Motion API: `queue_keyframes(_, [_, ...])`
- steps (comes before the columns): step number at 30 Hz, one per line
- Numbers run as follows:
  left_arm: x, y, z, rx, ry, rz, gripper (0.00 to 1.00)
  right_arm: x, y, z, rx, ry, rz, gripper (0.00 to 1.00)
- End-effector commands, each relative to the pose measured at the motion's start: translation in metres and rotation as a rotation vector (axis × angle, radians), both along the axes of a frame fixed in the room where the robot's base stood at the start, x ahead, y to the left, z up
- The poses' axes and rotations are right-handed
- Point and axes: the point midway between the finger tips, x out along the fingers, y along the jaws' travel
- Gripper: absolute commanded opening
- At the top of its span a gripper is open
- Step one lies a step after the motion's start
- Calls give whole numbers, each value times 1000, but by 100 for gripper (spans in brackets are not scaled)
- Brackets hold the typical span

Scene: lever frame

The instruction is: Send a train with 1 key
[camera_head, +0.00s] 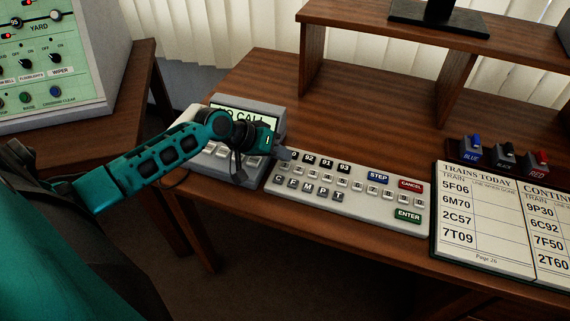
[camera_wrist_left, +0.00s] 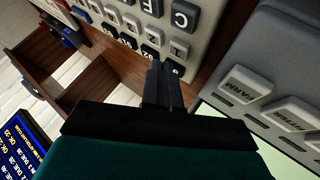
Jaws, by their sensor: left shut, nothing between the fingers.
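A pale grey keyboard (camera_head: 345,208) lies on the desk. It has a row of black number keys, lettered keys, a blue STEP key (camera_head: 378,177), a red CANCEL key (camera_head: 411,186) and a green ENTER key (camera_head: 408,215). My left gripper (camera_head: 285,154) is shut and empty at the keyboard's back left corner, by the black keys. In the left wrist view its fingertips (camera_wrist_left: 164,68) overlap the end of the black key row (camera_wrist_left: 128,32) and hide part of it. I cannot tell whether they touch a key. My right gripper is not in view.
A grey phone unit (camera_head: 278,119) with a display stands left of the keyboard, partly behind my left arm. An open train book (camera_head: 476,250) lies to the right. Blue, black and red stamps (camera_head: 472,150) stand behind it. A wooden shelf (camera_head: 390,25) rises at the back.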

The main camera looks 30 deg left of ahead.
Motion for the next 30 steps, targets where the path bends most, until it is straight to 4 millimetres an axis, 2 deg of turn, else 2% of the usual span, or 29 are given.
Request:
queue_keyframes(20, [0,0,0,0,0,0,0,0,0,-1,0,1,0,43])
queue_keyframes(30, [0,0,-9,0,-1,1,0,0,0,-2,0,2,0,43])
